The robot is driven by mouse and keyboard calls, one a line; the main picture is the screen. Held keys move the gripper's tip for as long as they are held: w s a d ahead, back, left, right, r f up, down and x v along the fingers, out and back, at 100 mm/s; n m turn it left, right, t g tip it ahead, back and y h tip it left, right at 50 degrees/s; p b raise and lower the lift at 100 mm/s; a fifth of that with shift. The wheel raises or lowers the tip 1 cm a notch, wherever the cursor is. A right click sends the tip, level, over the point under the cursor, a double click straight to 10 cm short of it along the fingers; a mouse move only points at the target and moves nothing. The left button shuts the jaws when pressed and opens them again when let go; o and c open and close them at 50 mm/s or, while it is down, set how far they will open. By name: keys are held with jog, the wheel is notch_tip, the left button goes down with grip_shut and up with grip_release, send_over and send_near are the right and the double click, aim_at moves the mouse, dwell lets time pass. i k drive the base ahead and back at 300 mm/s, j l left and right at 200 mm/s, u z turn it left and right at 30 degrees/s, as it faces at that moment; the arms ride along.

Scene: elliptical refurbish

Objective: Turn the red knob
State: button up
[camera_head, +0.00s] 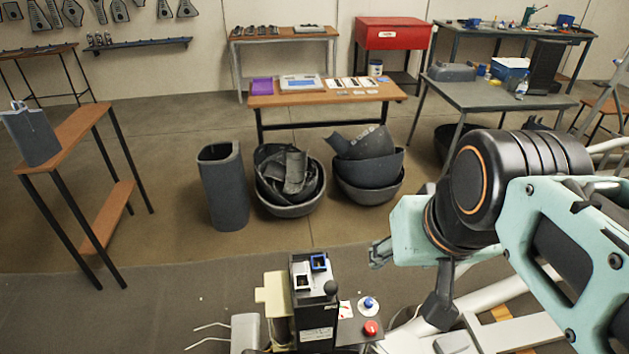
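A red knob (371,327) sits at the bottom centre, on a dark surface beside a black box. A blue knob (368,304) on a white base is just behind it. The black box (317,308) carries a blue-framed switch (319,262), a white-framed switch (303,282) and a black ball knob (331,287). My gripper (379,252) shows at the left end of my mint-green and black arm, above and behind the red knob in the picture and apart from it. Its fingers are small and seen side-on, so their opening is unclear. Nothing visible is held in it.
A cream block (275,303) adjoins the black box on the left. Behind are a tall dark bin (224,188) and round tubs (290,207) of dark scraps. A wooden table (325,98), a grey table (490,94) and a red cabinet (393,34) stand farther back.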

aim_at(371, 328)
jog(key=u, duration=0.25)
jog(key=k, duration=0.25)
jog(key=i, duration=0.55)
jog(key=k+j+z, duration=0.15)
jog(key=z, duration=0.15)
jog(key=k+z, duration=0.35)
jog(key=k+j+z, duration=0.6)
jog(key=j, duration=0.2)
jog(key=k+j+z, duration=0.1)
jog(key=j, duration=0.2)
jog(key=i+z, duration=0.15)
